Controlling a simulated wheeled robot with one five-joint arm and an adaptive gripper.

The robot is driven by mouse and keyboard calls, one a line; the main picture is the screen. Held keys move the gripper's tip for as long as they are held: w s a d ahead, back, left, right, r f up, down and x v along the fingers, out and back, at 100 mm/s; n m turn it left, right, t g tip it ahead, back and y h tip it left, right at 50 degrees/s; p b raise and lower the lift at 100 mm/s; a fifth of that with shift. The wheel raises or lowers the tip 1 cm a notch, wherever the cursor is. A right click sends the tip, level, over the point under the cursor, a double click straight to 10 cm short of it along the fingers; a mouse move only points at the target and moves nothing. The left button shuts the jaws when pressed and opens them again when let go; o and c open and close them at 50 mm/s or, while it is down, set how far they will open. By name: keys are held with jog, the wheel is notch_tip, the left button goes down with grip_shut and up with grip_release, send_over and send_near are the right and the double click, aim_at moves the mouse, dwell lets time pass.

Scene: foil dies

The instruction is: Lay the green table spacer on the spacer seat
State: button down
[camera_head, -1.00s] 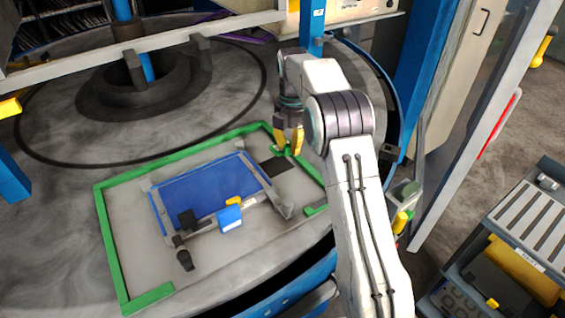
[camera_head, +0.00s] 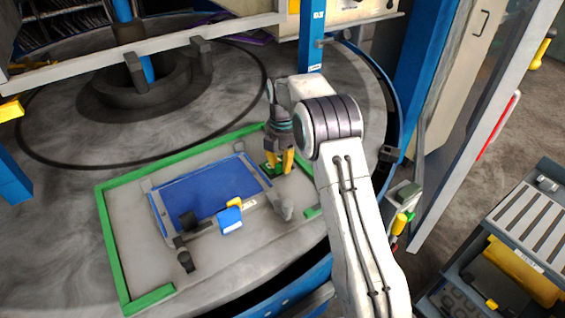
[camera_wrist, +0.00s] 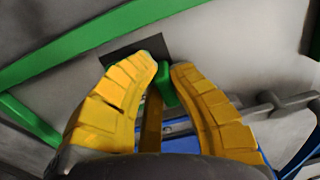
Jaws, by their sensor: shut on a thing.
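My gripper (camera_head: 280,161) has two yellow fingers, pointing down over the right part of the green-edged board. In the wrist view the fingers are shut on the green table spacer (camera_wrist: 167,90), a small green block between their tips. A dark square patch, apparently the spacer seat (camera_wrist: 148,44), shows on the pale board just beyond the fingertips. In the head view the gripper and spacer cover most of that patch. I cannot tell whether the spacer touches it.
A green border (camera_head: 108,235) runs around the pale board. A blue plate (camera_head: 205,190) in a grey frame lies left of my gripper, with a small blue block (camera_head: 229,219) and dark clamps at its front edge. A blue post (camera_head: 312,45) stands behind.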

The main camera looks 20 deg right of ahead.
jog(key=shift+f, duration=0.1)
jog(key=c, duration=1.7)
grip_release()
jog(key=o, duration=0.4)
